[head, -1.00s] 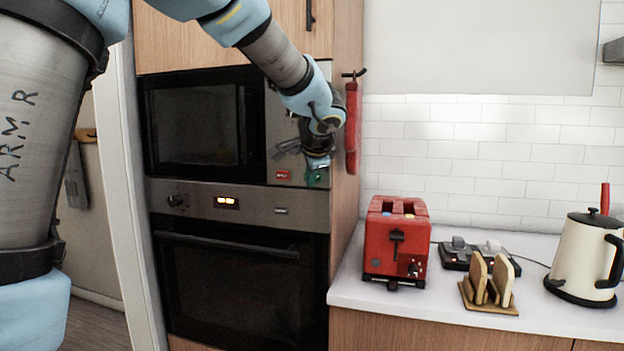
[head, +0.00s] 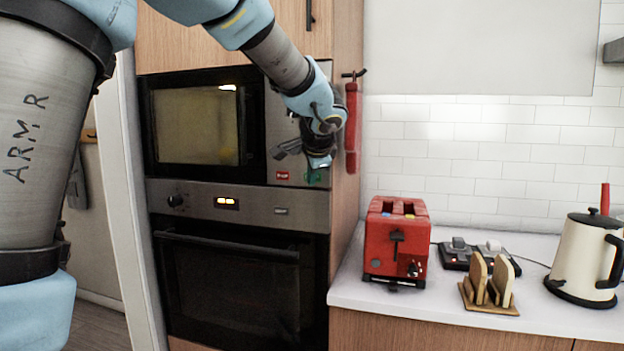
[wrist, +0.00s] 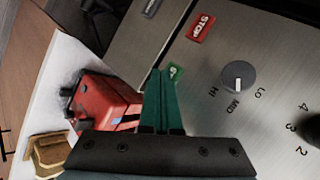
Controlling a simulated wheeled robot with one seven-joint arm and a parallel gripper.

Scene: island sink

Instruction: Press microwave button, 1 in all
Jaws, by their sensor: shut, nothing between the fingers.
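The built-in microwave (head: 197,125) is in the head view, its door shut and its window lit from inside. Its steel panel carries a red STOP button (wrist: 201,28), also visible low on the panel in the head view (head: 282,176). A green button (wrist: 176,71) lies beside the STOP button, partly hidden behind my fingers in the wrist view. My gripper (wrist: 160,73) is shut and empty, its green fingertips at the edge of the green button. I cannot tell whether they touch it.
A dial (wrist: 238,78) sits on the panel. An oven (head: 240,285) is below the microwave. A red toaster (head: 397,242) stands on the counter at right, with a wooden rack (head: 489,287) and a kettle (head: 588,258) farther right. A red item (head: 352,130) hangs on the cabinet side.

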